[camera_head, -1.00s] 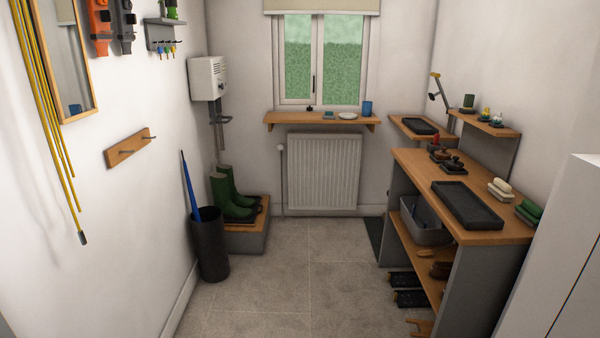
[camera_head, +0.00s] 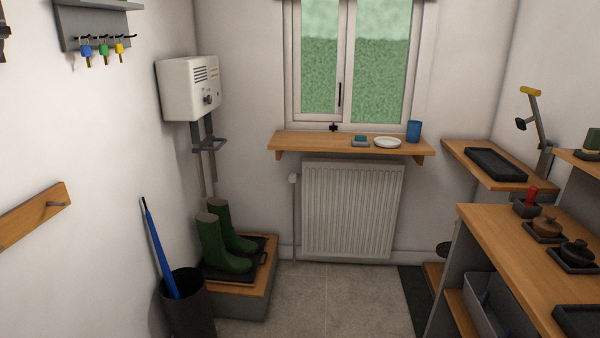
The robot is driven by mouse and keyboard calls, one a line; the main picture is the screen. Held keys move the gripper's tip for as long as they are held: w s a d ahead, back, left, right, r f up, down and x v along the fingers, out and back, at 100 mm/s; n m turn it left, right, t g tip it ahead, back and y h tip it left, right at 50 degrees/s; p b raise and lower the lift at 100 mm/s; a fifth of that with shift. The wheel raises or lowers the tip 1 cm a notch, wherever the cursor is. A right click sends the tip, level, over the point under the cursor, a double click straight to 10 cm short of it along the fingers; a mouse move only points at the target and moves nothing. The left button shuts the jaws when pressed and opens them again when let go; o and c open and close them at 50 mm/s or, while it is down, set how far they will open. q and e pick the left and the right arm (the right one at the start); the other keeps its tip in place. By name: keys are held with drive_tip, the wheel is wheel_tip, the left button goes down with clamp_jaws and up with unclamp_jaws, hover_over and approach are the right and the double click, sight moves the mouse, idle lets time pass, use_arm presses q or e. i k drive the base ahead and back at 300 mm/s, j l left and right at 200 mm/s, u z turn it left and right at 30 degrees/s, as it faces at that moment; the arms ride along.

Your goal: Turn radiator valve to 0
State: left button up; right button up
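The white radiator (camera_head: 352,212) hangs on the far wall under the window shelf. Its small white valve (camera_head: 293,178) is at the radiator's upper left, on top of a thin vertical pipe. The valve is too small to read any number or setting. Neither of my grippers is in view.
A wooden shelf (camera_head: 320,143) juts out above the radiator. Green boots (camera_head: 222,245) stand on a tray on a low wooden bench (camera_head: 262,280) left of the radiator. An umbrella bin (camera_head: 187,308) is nearer at left. A workbench (camera_head: 510,250) is at right. The middle floor (camera_head: 335,300) is clear.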

sight(292, 176)
drive_tip(key=i+l+u, duration=0.35)
drive_tip(key=i+l, duration=0.8)
drive_tip(key=i+u, duration=0.15)
drive_tip(key=u, duration=0.2)
drive_tip(key=i+l+u, duration=0.1)
drive_tip(key=u, duration=0.3)
drive_tip(key=i, duration=0.05)
